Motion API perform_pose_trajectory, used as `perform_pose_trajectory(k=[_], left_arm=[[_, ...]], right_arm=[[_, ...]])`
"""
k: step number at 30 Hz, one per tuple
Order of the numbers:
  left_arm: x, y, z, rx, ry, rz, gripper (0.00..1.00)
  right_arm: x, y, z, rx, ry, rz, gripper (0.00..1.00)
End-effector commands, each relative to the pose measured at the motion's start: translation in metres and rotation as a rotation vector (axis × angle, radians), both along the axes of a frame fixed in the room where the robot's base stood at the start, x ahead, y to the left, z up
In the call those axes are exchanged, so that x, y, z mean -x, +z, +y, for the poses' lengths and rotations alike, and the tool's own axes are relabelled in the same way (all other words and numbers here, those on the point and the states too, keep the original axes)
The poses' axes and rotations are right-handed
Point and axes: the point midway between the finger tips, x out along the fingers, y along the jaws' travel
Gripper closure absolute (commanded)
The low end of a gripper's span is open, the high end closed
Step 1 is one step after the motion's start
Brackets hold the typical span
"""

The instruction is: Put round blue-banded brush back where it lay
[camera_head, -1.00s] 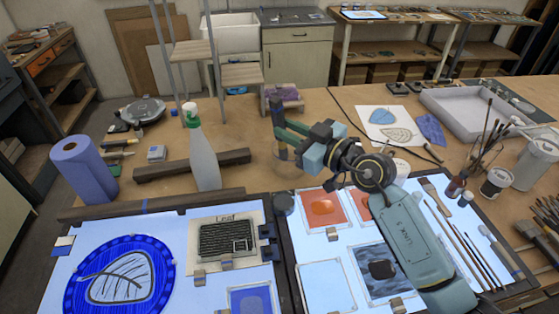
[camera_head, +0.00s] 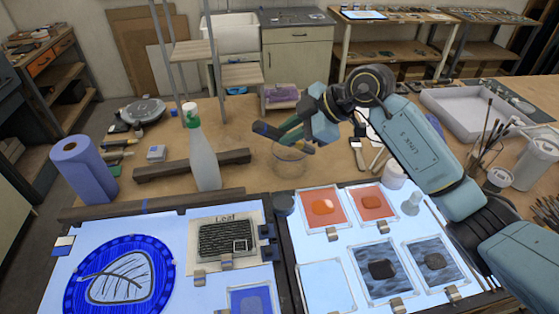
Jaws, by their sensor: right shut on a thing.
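My right gripper (camera_head: 275,130) comes in from the right with its fingers pointing left, above the rim of a clear glass jar (camera_head: 289,162). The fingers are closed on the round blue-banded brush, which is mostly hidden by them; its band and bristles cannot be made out. I cannot tell whether any part of it is inside the jar. My left gripper is out of view.
The light panel (camera_head: 325,275) with glass samples fills the front right. Other brushes stand at the right; my arm covers part of the panel.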

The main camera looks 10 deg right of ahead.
Motion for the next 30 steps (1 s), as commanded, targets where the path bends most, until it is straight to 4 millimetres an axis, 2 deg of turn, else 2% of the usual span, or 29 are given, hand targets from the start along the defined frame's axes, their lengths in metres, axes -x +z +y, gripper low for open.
perform_pose_trajectory(k=[6,14,24,30], left_arm=[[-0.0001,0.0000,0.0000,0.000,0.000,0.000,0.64],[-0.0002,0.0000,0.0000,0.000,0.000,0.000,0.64],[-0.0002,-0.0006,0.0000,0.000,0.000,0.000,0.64],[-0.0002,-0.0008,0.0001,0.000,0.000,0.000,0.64]], right_arm=[[-0.0010,0.0018,0.0005,0.210,0.132,0.054,1.00],[-0.0007,0.0015,0.0012,0.322,0.204,0.083,1.00],[-0.0008,0.0018,0.0014,0.719,0.450,0.190,1.00],[0.0000,0.0004,0.0002,0.796,0.500,0.212,1.00]])
